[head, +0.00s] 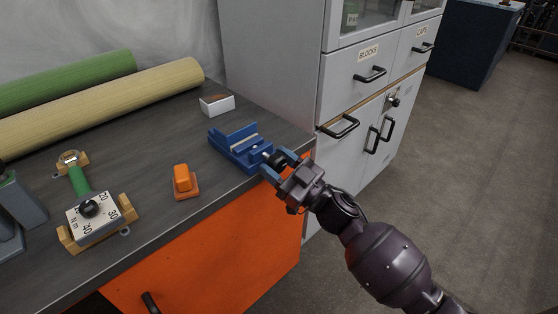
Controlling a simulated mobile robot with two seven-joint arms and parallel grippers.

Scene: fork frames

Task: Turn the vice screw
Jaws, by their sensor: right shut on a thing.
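A blue vice (240,147) sits near the front right corner of the dark workbench. Its screw end, with a dark knob (272,159), points toward the bench's front edge. My right gripper (277,164) is at that end, its two blue fingers on either side of the dark screw knob and shut on it. The fingers partly hide the knob. My right arm reaches in from the lower right. My left gripper is not in view.
An orange block (184,183), a torque gauge with a green handle (88,207) and a small white box (217,104) stand on the bench (150,215). Green (65,84) and yellow (100,105) rolls lie behind. A grey cabinet (270,60) stands close behind the vice.

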